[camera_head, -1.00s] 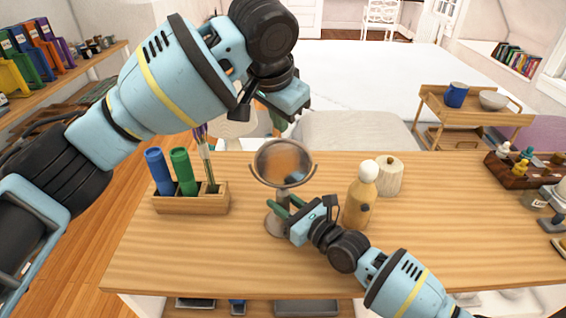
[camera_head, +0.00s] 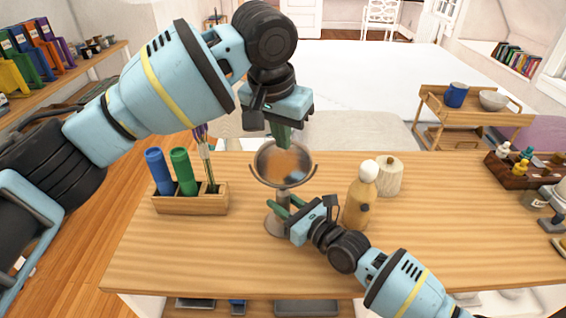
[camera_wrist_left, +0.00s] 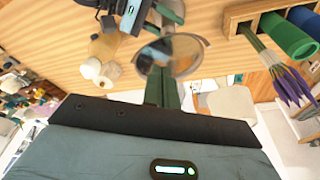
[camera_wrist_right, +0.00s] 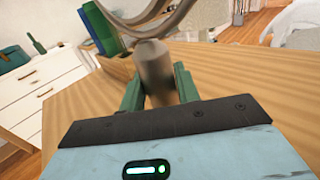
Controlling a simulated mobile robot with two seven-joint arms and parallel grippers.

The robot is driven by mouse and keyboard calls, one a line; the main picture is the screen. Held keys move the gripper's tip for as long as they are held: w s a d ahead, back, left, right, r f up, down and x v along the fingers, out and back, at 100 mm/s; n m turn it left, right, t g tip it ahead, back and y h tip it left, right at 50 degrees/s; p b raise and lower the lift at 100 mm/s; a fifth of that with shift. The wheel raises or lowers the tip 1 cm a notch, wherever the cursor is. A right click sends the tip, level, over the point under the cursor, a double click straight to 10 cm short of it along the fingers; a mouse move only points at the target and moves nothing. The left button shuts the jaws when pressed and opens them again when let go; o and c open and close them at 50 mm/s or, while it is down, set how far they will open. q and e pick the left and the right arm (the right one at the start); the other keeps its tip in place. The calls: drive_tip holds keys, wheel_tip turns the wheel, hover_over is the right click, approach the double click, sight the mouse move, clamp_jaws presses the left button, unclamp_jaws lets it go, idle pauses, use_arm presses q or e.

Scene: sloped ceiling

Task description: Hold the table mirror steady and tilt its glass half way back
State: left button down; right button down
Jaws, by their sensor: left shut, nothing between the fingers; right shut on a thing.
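The table mirror has a round glass (camera_head: 284,168) in a U-shaped yoke on a metal post and round base (camera_head: 274,228). My left gripper (camera_head: 283,144) is shut and empty, fingers pointing down at the upper rim of the glass; whether they touch it I cannot tell. In the left wrist view its fingers (camera_wrist_left: 163,90) overlap the edge of the glass (camera_wrist_left: 178,52). My right gripper (camera_head: 284,208) is shut on the mirror's post. In the right wrist view its fingers (camera_wrist_right: 158,88) stand either side of the post (camera_wrist_right: 154,66).
The table (camera_head: 450,220) beyond is mostly clear up to a brown tray.

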sight(282, 153)
use_arm(q)
drive_tip(key=shift+s+a+x, duration=0.1)
drive_tip(key=shift+s+x, duration=0.1)
drive_tip(key=shift+x, duration=0.7)
drive_tip(key=shift+s+a+x, duration=0.1)
drive_tip(key=shift+s+x, duration=0.1)
drive_tip(key=shift+x, duration=0.75)
drive_tip(key=shift+w+f, duration=0.1)
drive_tip(key=shift+w, duration=0.55)
idle(0.8)
drive_tip(key=shift+w+f, duration=0.3)
drive_tip(key=shift+w, duration=0.4)
idle(1.2)
drive_tip(key=shift+s+r, duration=1.1)
drive_tip(key=shift+s, duration=0.05)
drive_tip(key=w+d+v, duration=0.1)
drive_tip(key=v, duration=0.7)
drive_tip(key=shift+w+r, duration=0.35)
drive_tip(key=shift+r, duration=0.25)
